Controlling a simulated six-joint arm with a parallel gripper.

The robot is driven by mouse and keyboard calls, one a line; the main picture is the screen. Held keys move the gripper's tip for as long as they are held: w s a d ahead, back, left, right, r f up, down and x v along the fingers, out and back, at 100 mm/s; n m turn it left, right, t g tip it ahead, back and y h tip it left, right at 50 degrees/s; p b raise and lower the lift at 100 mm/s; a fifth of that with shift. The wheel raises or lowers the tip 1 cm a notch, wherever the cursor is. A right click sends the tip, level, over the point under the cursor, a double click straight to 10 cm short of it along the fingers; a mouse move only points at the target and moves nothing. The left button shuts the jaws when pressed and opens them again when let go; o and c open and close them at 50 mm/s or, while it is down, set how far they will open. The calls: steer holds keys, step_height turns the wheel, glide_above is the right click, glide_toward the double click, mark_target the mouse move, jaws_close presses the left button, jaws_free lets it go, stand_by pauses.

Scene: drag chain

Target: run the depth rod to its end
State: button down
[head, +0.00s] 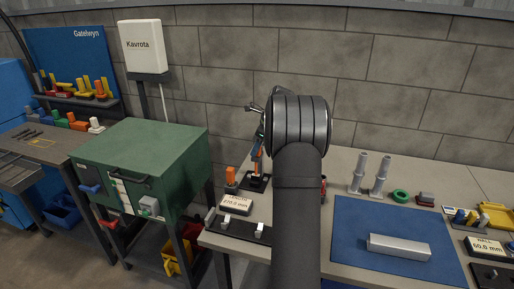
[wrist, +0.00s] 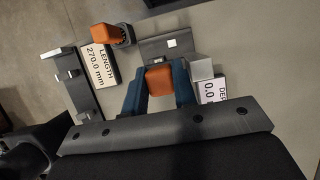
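In the wrist view, an orange block (wrist: 159,80), which looks like the depth rod's handle, sits between the two blue fingers of my gripper (wrist: 160,88). No gap shows on either side, so the gripper looks shut on it. A display (wrist: 212,90) right beside it, partly cut off by my gripper, reads "DEP" and 0.0. In the head view, my arm hides most of the gripper; orange (head: 257,152) shows at its left edge, above a dark base plate (head: 257,183). The rod's far end is hidden.
A second orange handle (wrist: 113,35) stands left of the block, beside a length display (wrist: 98,65) reading 270.0 mm. A dark rail with light blocks (head: 238,229) lies at the bench's front left. A blue mat (head: 365,225) with a silver bar (head: 399,247) lies to the right.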

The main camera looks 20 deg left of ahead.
steer(key=shift+r, duration=1.9)
steer(key=c, duration=1.4)
jaws_free()
steer(key=shift+c, duration=0.2)
steer(key=v, duration=1.7)
steer(key=shift+r, duration=0.2)
steer(key=x, duration=1.8)
steer(key=shift+d, duration=0.2)
